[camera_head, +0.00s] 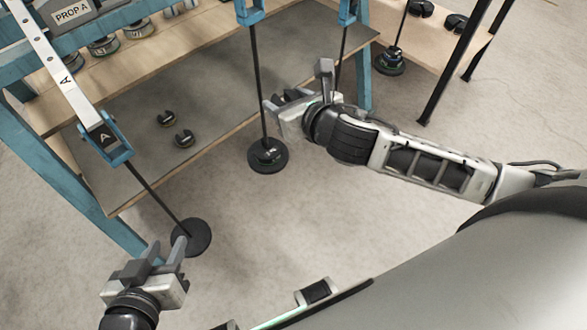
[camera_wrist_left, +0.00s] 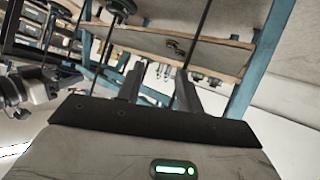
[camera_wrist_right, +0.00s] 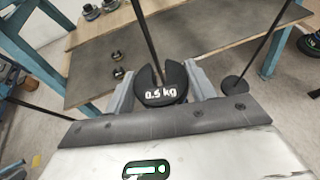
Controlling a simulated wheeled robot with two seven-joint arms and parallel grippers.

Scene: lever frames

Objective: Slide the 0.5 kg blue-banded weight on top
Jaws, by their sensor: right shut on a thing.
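The dark slotted weight marked 0.5 kg (camera_wrist_right: 160,97) is between the fingers of my right gripper (camera_wrist_right: 158,90), which is shut on it. A thin rod (camera_wrist_right: 147,35) runs to its slot in the right wrist view; I cannot tell whether the rod is in the slot or behind it. In the head view my right gripper (camera_head: 296,92) is beside the middle hanger rod (camera_head: 257,75), above that hanger's dark round plate (camera_head: 267,156). My left gripper (camera_head: 163,256) is open and empty, close to the left hanger's plate (camera_head: 191,238).
Two small slotted weights (camera_head: 174,129) lie on the grey shelf (camera_head: 225,90). Several weights stand on the upper board, and another loaded hanger (camera_head: 389,62) is at the back right. Blue frame legs (camera_head: 75,185) and hanging rods limit room; the floor in front is clear.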

